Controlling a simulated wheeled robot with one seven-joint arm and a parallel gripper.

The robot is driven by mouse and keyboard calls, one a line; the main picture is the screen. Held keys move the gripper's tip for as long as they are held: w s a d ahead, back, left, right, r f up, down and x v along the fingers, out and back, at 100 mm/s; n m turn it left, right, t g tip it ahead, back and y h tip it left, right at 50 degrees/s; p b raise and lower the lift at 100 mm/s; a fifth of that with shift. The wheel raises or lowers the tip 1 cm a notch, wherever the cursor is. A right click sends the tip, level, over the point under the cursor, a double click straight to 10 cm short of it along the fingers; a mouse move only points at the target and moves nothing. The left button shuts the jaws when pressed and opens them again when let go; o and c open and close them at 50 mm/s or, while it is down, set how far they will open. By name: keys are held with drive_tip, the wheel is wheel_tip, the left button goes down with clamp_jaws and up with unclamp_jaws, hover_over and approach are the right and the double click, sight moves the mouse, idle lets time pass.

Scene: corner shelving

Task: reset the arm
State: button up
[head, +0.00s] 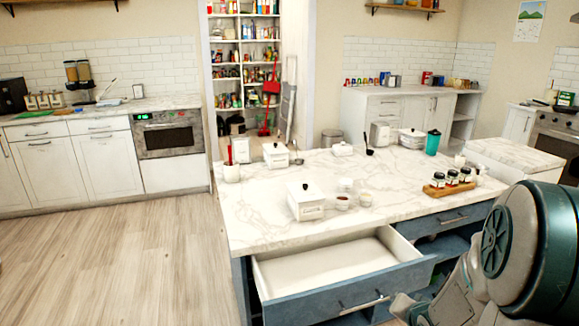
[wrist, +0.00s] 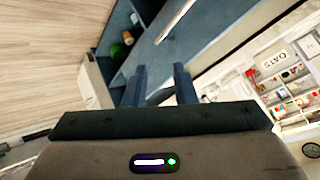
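My arm (head: 530,245) fills the lower right of the head view, in front of the island's right part. My gripper (wrist: 159,78) shows in the wrist view with its two dark blue fingers apart and nothing seen between the tips. Beyond the fingers are a blue cabinet front and a pale bar that looks like a handle (wrist: 175,20). In the head view the fingers cannot be made out clearly. The island's wide drawer (head: 345,290) stands pulled out, with an empty white inside, just left of my arm.
The marble-topped island (head: 270,220) carries a white canister (head: 306,201), small bowls, a wooden tray of jars (head: 450,187) and a teal cup (head: 432,143). A second blue drawer (head: 445,219) is on the right. Wooden floor (head: 110,265) is free at the left.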

drive_tip(key=s+a+r+n+g+p, duration=0.3)
drive_tip(key=s+a+r, duration=0.3)
drive_tip(key=s+r, duration=0.3)
drive_tip(key=s+a+r+n+g+p, duration=0.3)
drive_tip(key=s+a+r, duration=0.3)
drive_tip(key=r, duration=0.5)
drive_tip(key=s+n+p, duration=0.1)
drive_tip(key=s, duration=0.1)
drive_tip(key=shift+s+a+r+g+p, duration=0.2)
drive_tip(key=shift+s+r+g+p, duration=0.1)
drive_tip(key=shift+s+p, duration=0.1)
